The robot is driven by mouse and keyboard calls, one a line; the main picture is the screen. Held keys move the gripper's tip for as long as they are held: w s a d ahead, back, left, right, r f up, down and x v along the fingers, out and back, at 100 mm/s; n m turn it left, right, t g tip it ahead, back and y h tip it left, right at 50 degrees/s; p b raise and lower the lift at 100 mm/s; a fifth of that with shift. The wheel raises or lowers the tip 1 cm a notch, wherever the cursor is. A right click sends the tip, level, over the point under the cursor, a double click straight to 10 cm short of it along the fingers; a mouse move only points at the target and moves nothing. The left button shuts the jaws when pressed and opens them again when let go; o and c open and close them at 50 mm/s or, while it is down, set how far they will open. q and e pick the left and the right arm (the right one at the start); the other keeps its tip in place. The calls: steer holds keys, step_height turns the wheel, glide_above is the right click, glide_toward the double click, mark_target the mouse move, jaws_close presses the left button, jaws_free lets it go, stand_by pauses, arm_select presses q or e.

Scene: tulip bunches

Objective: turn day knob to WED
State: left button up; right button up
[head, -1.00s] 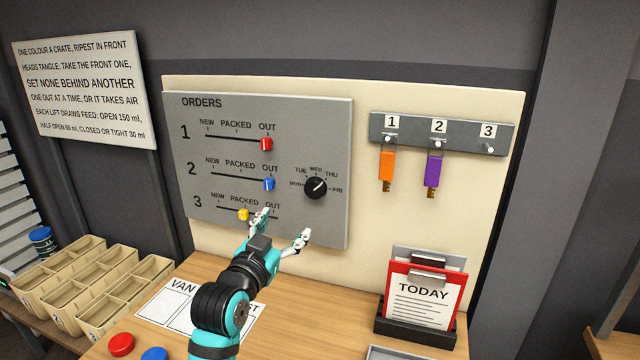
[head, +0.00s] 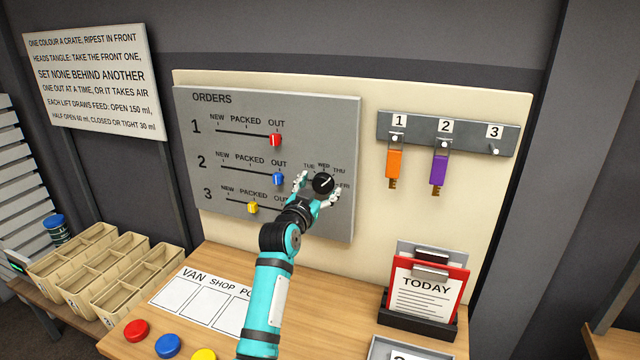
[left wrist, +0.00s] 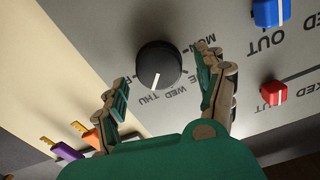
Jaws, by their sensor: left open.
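The black round day knob (head: 323,182) sits at the lower right of the grey ORDERS board (head: 225,115). Its white mark points to about THU, as the left wrist view of the knob (left wrist: 158,62) also shows. The labels run from MON to FRI around it. My left gripper (head: 318,190) is open, with one finger on each side of the knob. In the left wrist view the fingers (left wrist: 163,68) straddle the knob, with gaps on both sides. I cannot tell whether the fingertips reach past its front face. My right gripper is not in view.
Red (head: 276,140), blue (head: 279,179) and yellow (head: 253,207) sliders sit left of the knob. Orange (head: 394,164) and purple (head: 439,170) tags hang to the right. Below stand a TODAY clipboard (head: 428,285) and a wooden bench (head: 330,290).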

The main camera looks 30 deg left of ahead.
arm_select(q)
steer(key=shift+w+a, duration=0.15)
steer(key=shift+w, duration=0.4)
steer(key=c, duration=1.2)
steer(key=shift+o, duration=0.2)
steer(key=shift+n, duration=0.3)
steer(key=n+p, duration=0.2)
steer(key=n, duration=0.1)
steer(key=shift+r, duration=0.1)
steer(key=n+p, duration=0.2)
steer(key=n, duration=0.3)
steer(key=shift+s+a, duration=0.1)
steer(key=shift+a, duration=0.05)
steer(key=shift+n, duration=0.3)
